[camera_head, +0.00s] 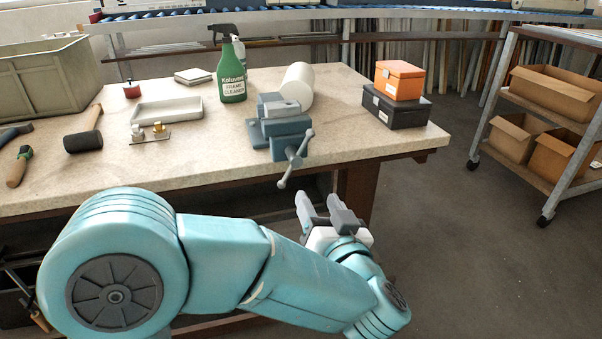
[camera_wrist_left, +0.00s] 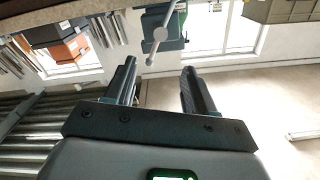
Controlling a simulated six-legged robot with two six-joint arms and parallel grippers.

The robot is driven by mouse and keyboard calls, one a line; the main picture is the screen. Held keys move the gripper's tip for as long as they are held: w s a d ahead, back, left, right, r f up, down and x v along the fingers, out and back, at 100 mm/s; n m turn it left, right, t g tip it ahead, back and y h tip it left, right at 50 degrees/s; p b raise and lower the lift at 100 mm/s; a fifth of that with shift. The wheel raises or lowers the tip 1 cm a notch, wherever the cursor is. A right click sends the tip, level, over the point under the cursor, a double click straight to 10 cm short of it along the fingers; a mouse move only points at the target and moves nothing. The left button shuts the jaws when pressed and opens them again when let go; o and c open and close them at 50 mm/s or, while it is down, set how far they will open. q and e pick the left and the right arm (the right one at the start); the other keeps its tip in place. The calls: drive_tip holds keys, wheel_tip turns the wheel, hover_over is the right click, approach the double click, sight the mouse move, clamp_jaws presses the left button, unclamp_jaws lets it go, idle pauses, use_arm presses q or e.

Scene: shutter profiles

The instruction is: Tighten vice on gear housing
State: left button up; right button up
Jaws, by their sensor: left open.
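A blue-grey bench vice (camera_head: 284,136) is mounted at the front edge of the workbench. A grey part (camera_head: 281,109), possibly the gear housing, sits at its jaws; I cannot tell whether it is clamped. The vice's T-bar handle (camera_head: 295,158) hangs tilted over the front edge. My left gripper (camera_head: 320,199) is open and empty, below and in front of the handle, not touching it. My right gripper is not in view.
The workbench (camera_head: 340,125) holds a green spray bottle (camera_head: 231,75), a white roll (camera_head: 297,87), an orange box (camera_head: 400,80) on a black box (camera_head: 397,108), a tray (camera_head: 167,110) and a mallet (camera_head: 84,137). A shelf cart (camera_head: 545,150) stands right. Floor between is clear.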

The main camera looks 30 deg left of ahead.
sight(299, 167)
use_arm(q)
drive_tip(key=b+x, duration=0.1)
drive_tip(key=x, duration=0.7)
drive_tip(key=b+x, duration=0.1)
drive_tip(key=x, duration=0.7)
drive_tip(key=shift+w+a+f, duration=0.1)
drive_tip(key=shift+a+f, duration=0.1)
drive_tip(key=shift+a, duration=0.05)
clamp_jaws()
